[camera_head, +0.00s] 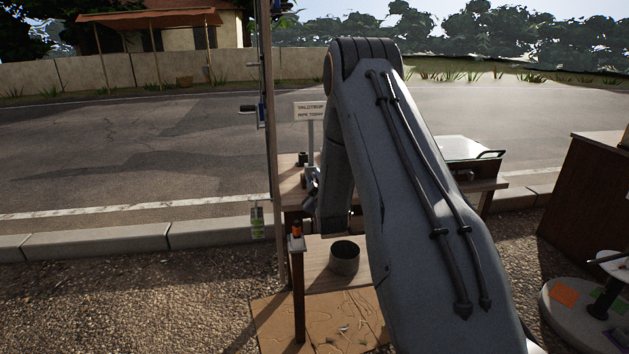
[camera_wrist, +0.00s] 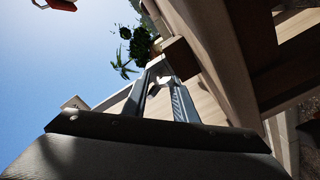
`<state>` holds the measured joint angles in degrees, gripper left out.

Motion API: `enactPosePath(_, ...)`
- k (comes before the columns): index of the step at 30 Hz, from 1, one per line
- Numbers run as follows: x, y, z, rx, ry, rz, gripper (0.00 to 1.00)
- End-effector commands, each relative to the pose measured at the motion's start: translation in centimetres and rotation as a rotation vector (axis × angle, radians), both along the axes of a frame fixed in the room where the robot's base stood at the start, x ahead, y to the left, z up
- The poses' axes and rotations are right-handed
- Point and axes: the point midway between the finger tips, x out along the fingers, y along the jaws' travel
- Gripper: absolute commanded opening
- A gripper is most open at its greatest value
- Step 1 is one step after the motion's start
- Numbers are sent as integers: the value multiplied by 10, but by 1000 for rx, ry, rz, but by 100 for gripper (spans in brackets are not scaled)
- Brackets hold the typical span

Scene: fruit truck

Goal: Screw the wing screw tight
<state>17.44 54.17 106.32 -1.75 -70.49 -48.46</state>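My gripper (camera_wrist: 160,68) shows in the wrist view as two long grey fingers that draw close together toward their tips. A small pale shape (camera_wrist: 166,80) shows between or behind the fingers; I cannot tell whether it is the wing screw or whether the fingers touch it. A brown block (camera_wrist: 181,58) lies just beyond and right of the tips. In the head view my arm covers the middle, and the gripper cannot be made out clearly. I cannot pick out the wing screw for certain in either view.
A wooden table (camera_head: 318,276) bears a dark round tin (camera_head: 344,257). A tall thin post (camera_head: 267,150) with a crank handle (camera_head: 249,108) stands left of my arm. A sign (camera_head: 309,111) stands behind. A brown cabinet (camera_head: 590,190) is at the right. The gravel at the left is clear.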

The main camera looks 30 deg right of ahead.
Motion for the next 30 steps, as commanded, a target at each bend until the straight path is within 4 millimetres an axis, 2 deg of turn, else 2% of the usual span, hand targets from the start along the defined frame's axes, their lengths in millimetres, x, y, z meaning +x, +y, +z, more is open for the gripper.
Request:
enactPosePath(3, 0, 0, 0, -203, 58, -1, 25)
enactPosePath(6, 0, 0, 0, -271, 77, -1, 25)
enactPosePath(14, -2, 0, 0, -270, 77, -1, 25)
enactPosePath(30, -48, 13, 1, -268, 79, 0, 25)
